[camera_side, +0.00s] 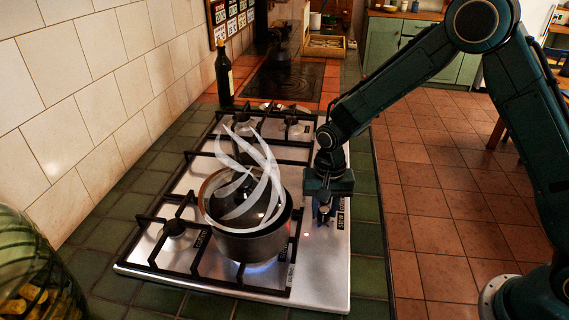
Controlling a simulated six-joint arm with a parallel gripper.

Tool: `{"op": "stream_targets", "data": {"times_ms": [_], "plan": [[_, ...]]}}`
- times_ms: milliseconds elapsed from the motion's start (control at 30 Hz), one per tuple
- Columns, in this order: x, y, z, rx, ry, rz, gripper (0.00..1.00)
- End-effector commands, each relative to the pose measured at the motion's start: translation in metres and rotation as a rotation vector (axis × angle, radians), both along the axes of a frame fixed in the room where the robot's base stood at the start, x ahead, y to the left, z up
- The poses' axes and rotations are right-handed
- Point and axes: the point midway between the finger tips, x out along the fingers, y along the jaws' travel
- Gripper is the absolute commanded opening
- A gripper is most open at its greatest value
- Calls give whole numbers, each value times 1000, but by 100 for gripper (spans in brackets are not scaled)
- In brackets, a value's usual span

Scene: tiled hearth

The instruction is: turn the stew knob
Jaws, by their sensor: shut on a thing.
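A steel gas cooktop (318,272) lies on the green tiled counter, with black grates over it. A pot (250,242) stands on a front burner, with a blue flame below it and white steam-like swirls above it. My gripper (323,217) points down at the right edge strip of the cooktop, just right of the pot. Its jaws are shut on a knob there, which they mostly hide. Small dark labels (340,220) show beside the jaws. Which way the knob is turned cannot be seen.
A dark bottle (224,76) stands at the back left by the tiled wall. A glass jar (35,275) with yellowish contents is at the front left. The pot is close to my gripper's left. Open floor lies right of the counter.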

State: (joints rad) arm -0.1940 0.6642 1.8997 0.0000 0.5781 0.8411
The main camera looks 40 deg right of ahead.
Motion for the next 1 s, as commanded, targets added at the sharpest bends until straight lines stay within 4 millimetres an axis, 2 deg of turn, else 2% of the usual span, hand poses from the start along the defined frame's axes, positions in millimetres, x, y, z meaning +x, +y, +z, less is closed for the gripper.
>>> {"op": "stream_targets", "data": {"times_ms": [1000], "plan": [[1,0,1,0,-2,956,7]]}}
